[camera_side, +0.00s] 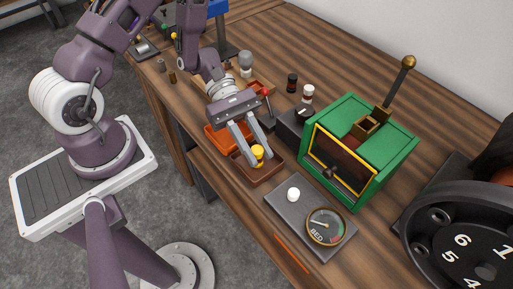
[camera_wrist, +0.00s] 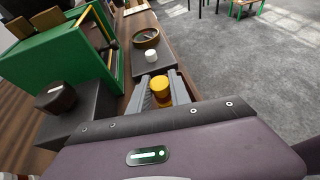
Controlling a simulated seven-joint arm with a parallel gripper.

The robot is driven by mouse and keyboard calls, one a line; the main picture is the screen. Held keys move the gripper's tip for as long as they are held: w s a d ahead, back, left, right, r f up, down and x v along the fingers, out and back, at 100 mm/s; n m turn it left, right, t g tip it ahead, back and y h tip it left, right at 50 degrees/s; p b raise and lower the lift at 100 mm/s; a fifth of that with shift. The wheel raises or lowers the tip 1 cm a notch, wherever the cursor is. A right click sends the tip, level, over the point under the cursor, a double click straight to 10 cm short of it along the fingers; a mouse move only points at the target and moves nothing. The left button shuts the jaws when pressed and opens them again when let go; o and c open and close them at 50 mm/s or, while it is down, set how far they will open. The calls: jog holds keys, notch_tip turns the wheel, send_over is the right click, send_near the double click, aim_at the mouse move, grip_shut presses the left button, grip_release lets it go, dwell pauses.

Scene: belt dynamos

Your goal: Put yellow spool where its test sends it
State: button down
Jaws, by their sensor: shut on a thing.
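The yellow spool (camera_side: 258,153) is between the fingertips of my gripper (camera_side: 254,158), which is shut on it. The spool is at or just over the brown tray (camera_side: 263,179); I cannot tell whether it touches the tray's floor. In the wrist view the spool (camera_wrist: 161,88) shows between the two grey fingers. An orange tray (camera_side: 213,137) lies beside the brown one. A green machine (camera_side: 382,145) with a yellow-framed dark window and a small open box on top stands to the right. A grey panel (camera_side: 280,213) bears a white knob and a round gauge (camera_side: 325,226) marked "BED".
A dark box with a black knob (camera_side: 301,114) and a red-ball lever (camera_side: 266,92) stand behind the trays. A large numbered dial (camera_side: 477,240) is at the right. The table's front edge runs close by the trays.

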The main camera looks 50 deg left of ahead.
jog(key=shift+f, duration=0.2)
jog(key=c, duration=1.2)
grip_release()
